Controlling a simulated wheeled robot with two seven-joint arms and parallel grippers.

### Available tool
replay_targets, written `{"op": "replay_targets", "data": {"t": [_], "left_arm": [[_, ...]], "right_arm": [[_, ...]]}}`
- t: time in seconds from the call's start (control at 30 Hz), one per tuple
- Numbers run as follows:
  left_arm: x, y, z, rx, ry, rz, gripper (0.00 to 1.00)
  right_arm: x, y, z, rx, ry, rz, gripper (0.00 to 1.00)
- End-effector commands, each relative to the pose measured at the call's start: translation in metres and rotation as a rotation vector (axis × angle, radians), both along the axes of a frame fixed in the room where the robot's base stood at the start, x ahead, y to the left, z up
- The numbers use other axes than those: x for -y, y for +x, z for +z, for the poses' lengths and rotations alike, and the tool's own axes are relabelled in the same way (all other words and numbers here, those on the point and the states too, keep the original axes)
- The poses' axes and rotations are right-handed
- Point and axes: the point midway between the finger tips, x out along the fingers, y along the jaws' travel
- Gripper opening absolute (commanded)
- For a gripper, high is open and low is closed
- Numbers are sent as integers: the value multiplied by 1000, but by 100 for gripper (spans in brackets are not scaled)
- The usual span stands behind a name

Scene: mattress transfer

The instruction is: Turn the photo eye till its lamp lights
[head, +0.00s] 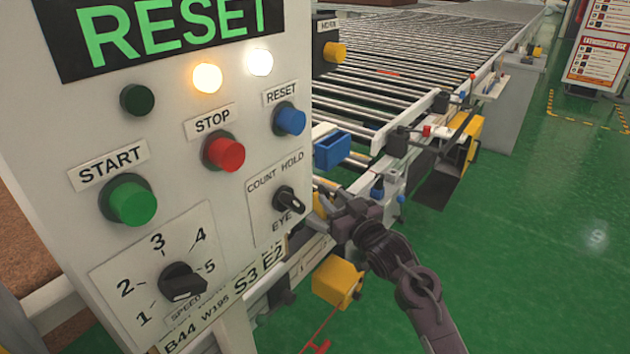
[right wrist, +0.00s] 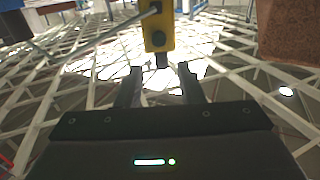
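The photo eye appears to be the yellow block (right wrist: 157,28) at the top middle of the right wrist view. It has a dark green, unlit-looking round spot on its face and a short black stub (right wrist: 162,60) at its lower end. My right gripper (right wrist: 160,72) is open, with the stub at the gap between its fingertips; I cannot tell whether they touch. In the head view my right gripper (head: 332,216) is beside the panel's right edge, where only a yellow sliver (head: 319,206) shows. My left gripper is not in view.
A control panel (head: 225,160) fills the left, with START, STOP and RESET buttons, a speed knob and an EYE selector. Two of its lamps glow, amber and white. A roller conveyor (head: 420,60) runs behind. A yellow box (head: 338,282) sits below my gripper. Green floor (head: 540,260) is clear at right.

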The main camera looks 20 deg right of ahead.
Motion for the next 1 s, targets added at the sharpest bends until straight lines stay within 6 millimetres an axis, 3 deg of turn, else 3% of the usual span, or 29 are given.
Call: {"op": "replay_targets", "data": {"t": [0.4,0.8,1.0], "left_arm": [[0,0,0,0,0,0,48],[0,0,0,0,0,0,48],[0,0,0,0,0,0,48]], "right_arm": [[-14,60,0,0,1,0,35],[-16,69,-1,-3,-1,0,35],[-16,69,-1,-3,-1,0,10]]}}
